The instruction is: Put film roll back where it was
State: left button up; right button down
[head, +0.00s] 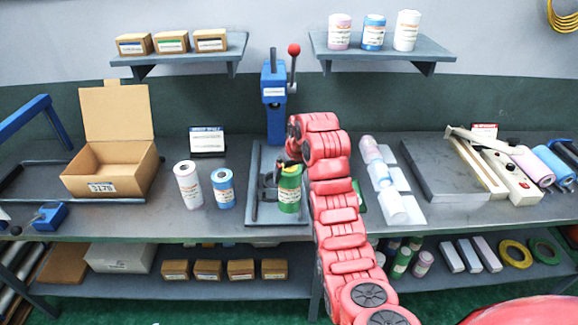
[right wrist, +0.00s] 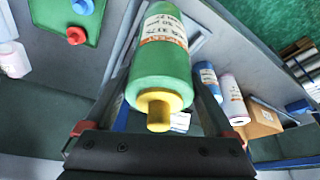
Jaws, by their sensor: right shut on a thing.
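My right gripper (head: 281,175) is shut on a green film roll (head: 289,194) with a white label, held at the press tray. The right wrist view shows the roll (right wrist: 165,70) between the two fingers (right wrist: 160,100), its yellow end piece toward the camera. The roll is over or in the grey tray (head: 263,216) in front of the blue lever press (head: 274,95); I cannot tell whether it touches the tray. A white roll (head: 188,184) and a blue roll (head: 223,188) stand left of the tray. My left gripper is not in view.
An open cardboard box (head: 108,173) stands at the left. White holders (head: 396,180) with pale rolls lie right of my arm, beside a dark grey slab (head: 440,172). Upper shelves hold small boxes (head: 172,41) and three rolls (head: 373,33). More rolls (head: 401,262) stand on the lower shelf.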

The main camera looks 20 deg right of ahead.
jog(key=shift+s+a+f, duration=0.1)
jog(key=shift+s+f, duration=0.3)
jog(key=shift+s, duration=0.3)
jog(key=s+a+f+m, duration=0.1)
jog(key=s+a+f, duration=0.1)
jog(key=s+f, duration=1)
jog(key=s+a+f, duration=0.3)
jog(key=s+f, duration=0.9)
jog(key=f, duration=0.1)
jog(key=shift+f+m+h, duration=0.25)
jog(key=shift+m+h, duration=0.15)
jog(key=shift+s, duration=0.1)
